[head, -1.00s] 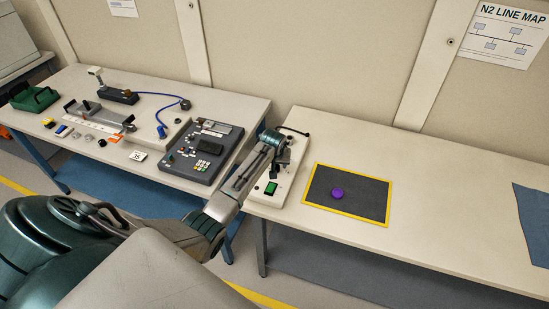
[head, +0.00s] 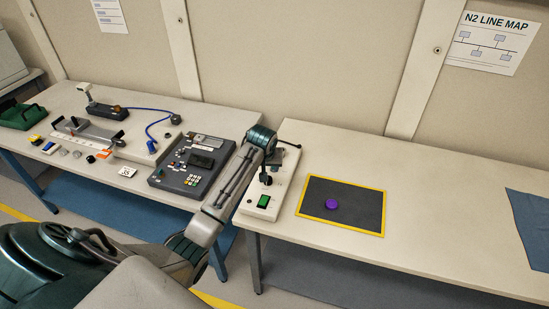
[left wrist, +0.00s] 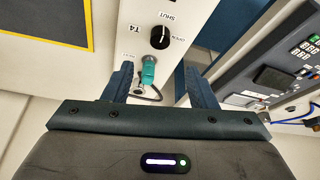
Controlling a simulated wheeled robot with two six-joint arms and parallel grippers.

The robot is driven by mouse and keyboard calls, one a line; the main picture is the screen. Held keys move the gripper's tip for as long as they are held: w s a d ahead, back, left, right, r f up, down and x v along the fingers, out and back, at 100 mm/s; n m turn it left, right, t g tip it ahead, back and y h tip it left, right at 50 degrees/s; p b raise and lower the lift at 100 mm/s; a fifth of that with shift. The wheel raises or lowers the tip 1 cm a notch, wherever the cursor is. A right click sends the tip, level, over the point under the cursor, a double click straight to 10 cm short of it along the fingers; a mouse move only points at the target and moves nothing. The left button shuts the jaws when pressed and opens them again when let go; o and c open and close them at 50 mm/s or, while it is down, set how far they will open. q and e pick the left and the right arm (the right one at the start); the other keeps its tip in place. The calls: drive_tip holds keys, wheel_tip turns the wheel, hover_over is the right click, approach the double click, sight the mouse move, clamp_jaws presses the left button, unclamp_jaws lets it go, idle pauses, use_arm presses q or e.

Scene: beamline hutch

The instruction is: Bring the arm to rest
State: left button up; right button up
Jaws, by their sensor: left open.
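My left arm comes in from the lower left of the head view and reaches up to a pale panel (head: 254,211) with a green switch (head: 263,201). My left gripper (head: 270,163) is over this panel, partly hidden by the wrist. In the left wrist view the gripper (left wrist: 162,82) is open, its two blue-grey fingers apart. A teal plug (left wrist: 148,70) with a cable shows between them, beside a black OPEN/SHUT knob (left wrist: 160,37); I cannot tell whether the fingers touch anything. My right gripper is not in view.
A grey keypad unit (head: 190,180) stands left of the forearm, close to it. A yellow-edged dark mat (head: 352,212) with a purple puck (head: 332,204) lies to the right. Small items and a blue-cabled device (head: 108,109) fill the left table. The right table's back is clear.

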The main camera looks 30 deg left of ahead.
use_arm(q)
drive_tip(key=shift+m, duration=0.8)
drive_tip(key=s+d+f, duration=0.1)
drive_tip(key=s, duration=0.1)
drive_tip(key=s+d+f, duration=0.1)
drive_tip(key=s, duration=0.2)
drive_tip(key=s+d+f, duration=0.1)
drive_tip(key=s+f, duration=0.1)
drive_tip(key=shift+s+d, duration=0.15)
drive_tip(key=shift+d, duration=0.15)
drive_tip(key=s+d+r+m, duration=0.1)
drive_tip(key=s+d+m, duration=0.15)
drive_tip(key=s, duration=0.75)
drive_tip(key=s+d+r+m+h, duration=0.1)
drive_tip(key=s+d, duration=0.3)
drive_tip(key=s, duration=0.7)
drive_tip(key=s+d+r+m, duration=0.1)
drive_tip(key=s+d, duration=0.2)
drive_tip(key=s, duration=0.7)
wheel_tip(320, 180, down, 37)
drive_tip(key=a+g+b, duration=0.2)
drive_tip(key=a+b, duration=0.1)
drive_tip(key=b, duration=0.3)
drive_tip(key=s+f+b, duration=0.4)
drive_tip(key=s+f, duration=1.4)
drive_tip(key=f, duration=0.5)
drive_tip(key=shift+s+a+g+b, duration=0.3)
drive_tip(key=shift+s+a+g, duration=0.1)
